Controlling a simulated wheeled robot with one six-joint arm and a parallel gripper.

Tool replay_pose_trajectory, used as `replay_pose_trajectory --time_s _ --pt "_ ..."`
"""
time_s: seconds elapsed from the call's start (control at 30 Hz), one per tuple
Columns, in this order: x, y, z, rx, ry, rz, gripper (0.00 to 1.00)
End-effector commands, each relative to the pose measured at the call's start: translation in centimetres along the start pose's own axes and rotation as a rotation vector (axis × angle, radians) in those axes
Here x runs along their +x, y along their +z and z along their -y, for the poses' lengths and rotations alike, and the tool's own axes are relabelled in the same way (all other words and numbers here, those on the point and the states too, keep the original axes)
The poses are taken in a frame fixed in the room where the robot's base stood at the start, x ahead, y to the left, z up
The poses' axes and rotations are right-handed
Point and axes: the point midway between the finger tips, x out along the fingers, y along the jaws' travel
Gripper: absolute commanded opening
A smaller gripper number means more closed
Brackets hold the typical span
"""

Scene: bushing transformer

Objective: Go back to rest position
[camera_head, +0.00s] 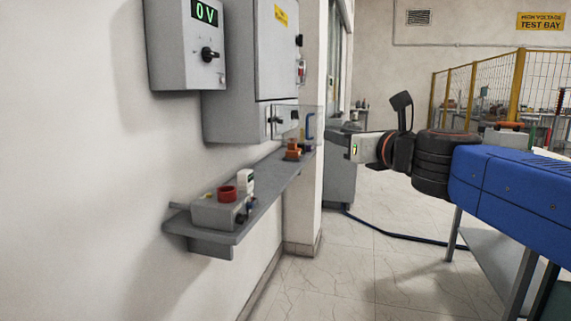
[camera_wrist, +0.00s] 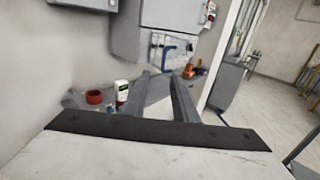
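My gripper (camera_head: 334,141) reaches in from the right in the camera_head view and points left toward the wall units. In the camera_wrist view, its two grey fingers (camera_wrist: 162,73) stand apart with a gap between them, and nothing is held. The gripper is in the air, apart from the shelf (camera_head: 243,207). A blue handle (camera_head: 310,126) on a clear cover at the grey cabinet (camera_head: 278,50) lies beyond the fingertips. It also shows just above them in the camera_wrist view (camera_wrist: 168,48).
On the shelf are a grey box with a red ring (camera_head: 228,193), a white device (camera_head: 246,181) and an orange part (camera_head: 292,150). A control box (camera_head: 187,45) reads 0 V. Yellow-framed fencing (camera_head: 470,95) stands at the back right. A dark cable (camera_head: 390,232) crosses the otherwise open floor.

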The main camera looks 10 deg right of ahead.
Motion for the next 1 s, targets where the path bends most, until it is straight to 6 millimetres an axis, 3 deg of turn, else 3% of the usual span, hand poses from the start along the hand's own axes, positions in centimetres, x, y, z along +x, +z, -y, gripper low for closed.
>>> replay_pose_trajectory --time_s 0.17,0.27,0.4,0.57,0.8,1.0 --pt "-0.7 -2.4 -1.7 -0.223 0.061 -0.045 0.26" --pt "-1.6 -5.7 -3.5 -0.489 0.143 -0.098 0.26" --pt "-3.7 -11.4 -5.7 -0.907 0.300 -0.174 0.26" --pt "-7.0 -18.5 -7.0 -1.363 0.521 -0.244 0.26" --pt "-13.6 -28.8 -6.1 -1.981 0.957 -0.303 0.26" --pt "-19.2 -35.0 -3.3 -2.347 1.362 -0.300 0.26"
